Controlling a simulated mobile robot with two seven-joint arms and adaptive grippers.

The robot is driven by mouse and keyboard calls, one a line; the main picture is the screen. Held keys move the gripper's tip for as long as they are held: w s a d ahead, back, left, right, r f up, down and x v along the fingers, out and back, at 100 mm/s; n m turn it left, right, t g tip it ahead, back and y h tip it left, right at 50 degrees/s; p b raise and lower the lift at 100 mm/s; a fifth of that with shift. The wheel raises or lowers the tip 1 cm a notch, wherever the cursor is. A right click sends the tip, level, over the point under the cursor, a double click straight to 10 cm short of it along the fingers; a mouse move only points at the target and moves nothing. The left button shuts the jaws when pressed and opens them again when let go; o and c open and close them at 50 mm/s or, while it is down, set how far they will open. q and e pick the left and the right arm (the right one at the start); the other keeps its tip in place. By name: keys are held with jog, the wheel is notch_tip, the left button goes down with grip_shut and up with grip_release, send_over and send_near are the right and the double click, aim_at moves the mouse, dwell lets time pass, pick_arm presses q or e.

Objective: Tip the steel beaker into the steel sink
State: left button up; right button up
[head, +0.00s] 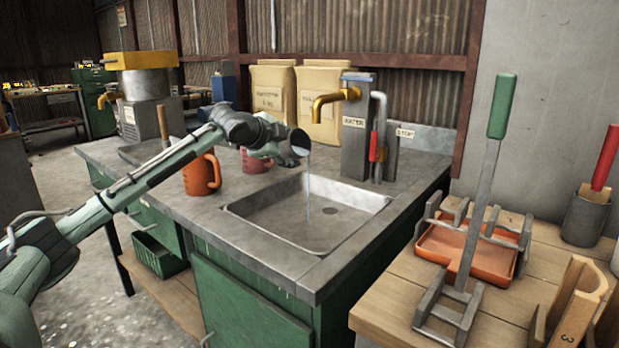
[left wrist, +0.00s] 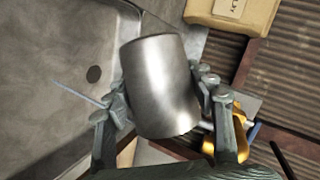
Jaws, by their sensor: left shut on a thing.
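The steel beaker (head: 300,143) is tilted over the left part of the steel sink (head: 240,207), its mouth towards the basin. A thin stream of liquid falls from it into the sink. In the left wrist view the beaker (left wrist: 160,85) sits between the fingers of my left gripper (left wrist: 165,105), which is shut on it. In the head view the left gripper (head: 290,150) is small and partly hidden behind its own wrist. The sink (left wrist: 55,60) with its dark drain also shows in the left wrist view. My right gripper is not in view.
An orange mug (head: 202,174) and a pink mug (head: 257,162) stand left of the sink. A brass tap (head: 335,98) and water post stand behind it, with paper sacks (head: 320,92) beyond. A wooden bench at right holds an orange tray (head: 440,249) and a green-handled tool (head: 502,107).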

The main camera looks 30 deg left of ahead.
pick_arm(q)
jog(key=shift+d+f+m, duration=0.1)
jog(key=shift+m, duration=0.3)
dwell(0.5)
jog(key=shift+y, duration=0.4)
jog(key=shift+d+f+m, duration=0.1)
jog(key=shift+f+m, duration=0.05)
jog(key=shift+m, duration=0.25)
jog(key=shift+d+f+m+t+y, duration=0.1)
jog(key=shift+f+m+t+y, duration=0.1)
jog(key=shift+m+t+y, duration=0.25)
dwell(0.5)
